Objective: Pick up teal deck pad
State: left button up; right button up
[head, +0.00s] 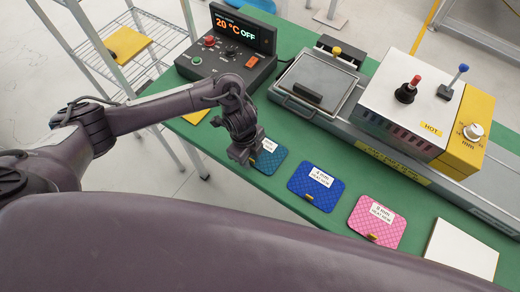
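The teal deck pad (271,158) lies on the green bench near its front edge, left of the blue pad. It has a white label on its upper part, partly hidden by my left gripper. My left gripper (243,158) is over the left side of the teal pad, pointing down. I cannot tell whether its fingers touch the pad or whether they are open or shut. My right gripper is not in view; a large dark arm link of mine fills the bottom of the view.
A blue pad (315,187), a pink pad (375,221) and a white panel (462,250) lie in a row to the right. Behind stand a control box (228,55) reading 20 °C OFF, a flat metal press (318,83) and a white-yellow machine (410,100) marked HOT. A wire rack (150,60) stands left.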

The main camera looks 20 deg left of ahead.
pick_arm(q)
grip_shut()
dwell(0.3)
